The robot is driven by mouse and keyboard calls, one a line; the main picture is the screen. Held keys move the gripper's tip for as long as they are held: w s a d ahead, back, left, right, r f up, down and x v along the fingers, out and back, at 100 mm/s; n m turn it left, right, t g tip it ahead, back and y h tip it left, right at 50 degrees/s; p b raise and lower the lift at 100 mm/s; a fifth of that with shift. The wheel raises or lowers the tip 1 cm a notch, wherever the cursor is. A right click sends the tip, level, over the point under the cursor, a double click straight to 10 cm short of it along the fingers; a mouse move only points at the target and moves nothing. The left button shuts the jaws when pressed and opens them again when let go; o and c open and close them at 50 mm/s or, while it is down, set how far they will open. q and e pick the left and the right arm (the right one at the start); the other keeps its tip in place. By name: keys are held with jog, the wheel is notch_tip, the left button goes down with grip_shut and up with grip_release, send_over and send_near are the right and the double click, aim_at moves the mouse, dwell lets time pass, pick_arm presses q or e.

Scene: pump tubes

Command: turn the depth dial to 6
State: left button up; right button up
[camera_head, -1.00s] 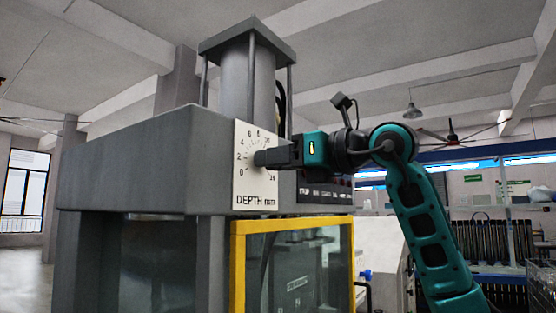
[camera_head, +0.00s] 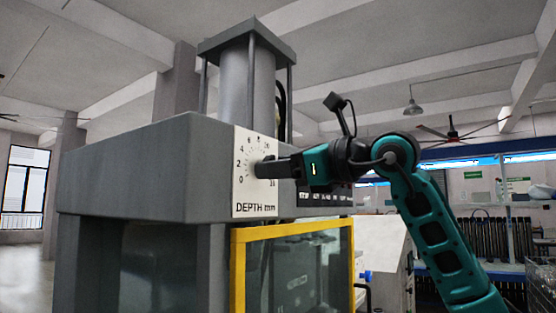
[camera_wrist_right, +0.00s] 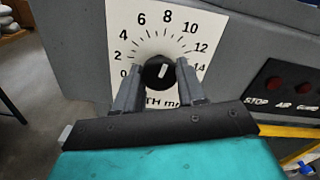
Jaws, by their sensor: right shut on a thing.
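The depth dial is a round black knob (camera_wrist_right: 157,74) with a white mark, at the centre of a white scale plate (camera_head: 242,196) lettered "DEPTH mm". In the right wrist view the numbers 0 to 14 run around it. The white mark points up and slightly right, roughly toward 8 to 10; the exact reading is hard to tell. My right gripper (camera_wrist_right: 161,70) is shut on the knob, one finger on each side. In the head view the right gripper (camera_head: 266,168) reaches the plate from the right and covers most of the knob. My left gripper is not in view.
The plate is on a grey press housing (camera_head: 145,170) under a vertical cylinder (camera_head: 247,85). A dark panel with red buttons labelled STOP and AIR (camera_wrist_right: 270,84) lies right of the dial. A yellow-framed guard window (camera_head: 290,229) is below. Air around my arm looks clear.

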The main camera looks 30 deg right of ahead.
jog(key=n, duration=0.7)
jog(key=shift+n+p, duration=0.4)
dwell(0.4)
jog(key=o, duration=1.1)
jog(key=shift+c, duration=0.2)
